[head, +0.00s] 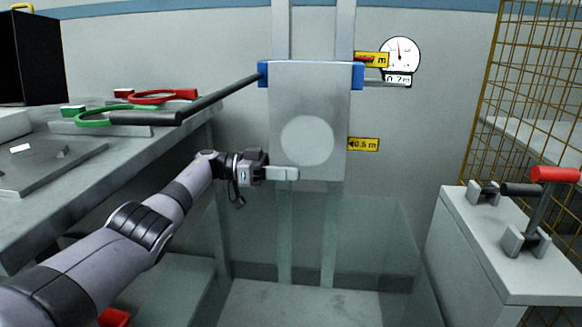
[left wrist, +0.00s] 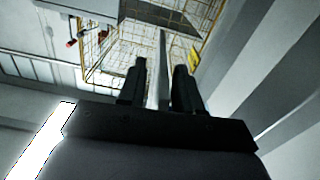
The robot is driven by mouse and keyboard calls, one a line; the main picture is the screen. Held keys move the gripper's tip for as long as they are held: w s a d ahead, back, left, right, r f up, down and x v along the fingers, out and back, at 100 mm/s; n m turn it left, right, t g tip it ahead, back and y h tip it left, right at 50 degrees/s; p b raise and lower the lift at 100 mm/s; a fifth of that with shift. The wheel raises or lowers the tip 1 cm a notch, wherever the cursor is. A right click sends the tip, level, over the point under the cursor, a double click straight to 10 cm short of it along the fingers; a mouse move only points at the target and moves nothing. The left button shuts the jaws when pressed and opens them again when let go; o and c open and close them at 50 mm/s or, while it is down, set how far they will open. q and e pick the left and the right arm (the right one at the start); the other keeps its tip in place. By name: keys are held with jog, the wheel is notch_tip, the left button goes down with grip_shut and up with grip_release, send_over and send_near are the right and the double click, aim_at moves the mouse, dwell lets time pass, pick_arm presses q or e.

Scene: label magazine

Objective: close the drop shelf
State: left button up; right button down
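No part is clearly marked as the drop shelf. A flat grey plate (head: 312,90) with a pale round patch hangs upright on two rails, with blue blocks at its top corners. A clear panelled enclosure (head: 375,235) stands below it. My left gripper (head: 282,173) is at the plate's lower left edge; contact is unclear. In the left wrist view its two dark fingers (left wrist: 160,72) stand apart. A thin grey strip (left wrist: 163,50) shows between them, with a gap beside the left finger. My right gripper is not in view.
A grey cabinet (head: 490,240) with a red-handled lever (head: 553,175) stands right, before a yellow mesh fence (head: 530,60). A round gauge (head: 400,52) hangs behind.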

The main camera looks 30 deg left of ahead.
pick_arm(q)
jog(key=shift+w+d, duration=0.15)
jog(key=shift+d, duration=0.2)
grip_shut()
